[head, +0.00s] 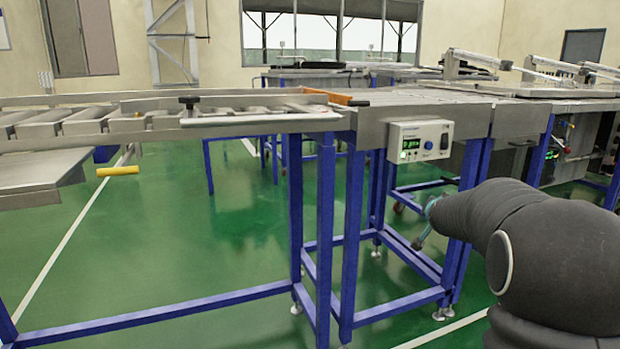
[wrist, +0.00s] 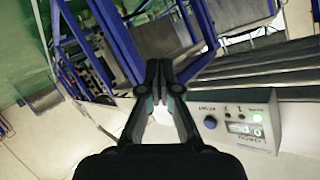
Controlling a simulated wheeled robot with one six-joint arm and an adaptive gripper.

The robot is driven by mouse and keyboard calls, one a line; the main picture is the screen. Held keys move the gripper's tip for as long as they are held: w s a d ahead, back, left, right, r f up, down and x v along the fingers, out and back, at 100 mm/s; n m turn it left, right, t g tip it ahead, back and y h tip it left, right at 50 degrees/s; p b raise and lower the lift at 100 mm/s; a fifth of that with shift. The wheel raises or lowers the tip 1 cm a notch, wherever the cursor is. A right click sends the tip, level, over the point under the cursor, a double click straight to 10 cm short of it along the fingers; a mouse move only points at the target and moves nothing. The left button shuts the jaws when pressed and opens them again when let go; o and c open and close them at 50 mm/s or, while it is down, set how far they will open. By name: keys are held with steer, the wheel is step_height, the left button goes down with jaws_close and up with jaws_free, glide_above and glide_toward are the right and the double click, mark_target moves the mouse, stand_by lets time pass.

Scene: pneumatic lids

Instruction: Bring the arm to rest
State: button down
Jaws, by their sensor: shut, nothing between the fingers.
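My gripper (wrist: 158,92) shows in the wrist view, its two dark fingers together at the tips with nothing between them. In the head view my dark arm fills the lower right, and the gripper end is mostly hidden behind it. The control box (head: 420,141) with a green display and a blue knob is mounted on the front of the conveyor, above and to the left of my arm. It also shows in the wrist view (wrist: 237,128), to the right of the fingers, apart from them.
A roller conveyor (head: 65,124) on blue legs (head: 325,230) runs across the head view. A yellow handle (head: 117,171) sticks out at the left. More machinery (head: 575,90) with metal arms stands at the right. The green floor (head: 160,260) is open at the left front.

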steer(key=s+a+f+n+g+y, duration=0.15)
steer(key=s+a, duration=0.25)
steer(key=s, duration=0.4)
steer(key=s+a+f+n+g+y+p, duration=0.1)
steer(key=s+a+f+n+g, duration=0.2)
steer(key=s, duration=0.4)
steer(key=s+a+f+n+g+y, duration=0.1)
steer(key=s+a+f+g, duration=0.1)
steer(key=s+a, duration=0.45)
steer(key=s+a+r+n+p, duration=0.1)
steer(key=s+a+r, duration=0.1)
steer(key=s, duration=1)
steer(key=s+a+r+n+p, duration=0.1)
steer(key=s+a+n, duration=0.1)
steer(key=s, duration=1)
steer(key=shift+a+r+g, duration=0.35)
steer(key=shift+a+g, duration=0.1)
steer(key=shift+a, duration=0.1)
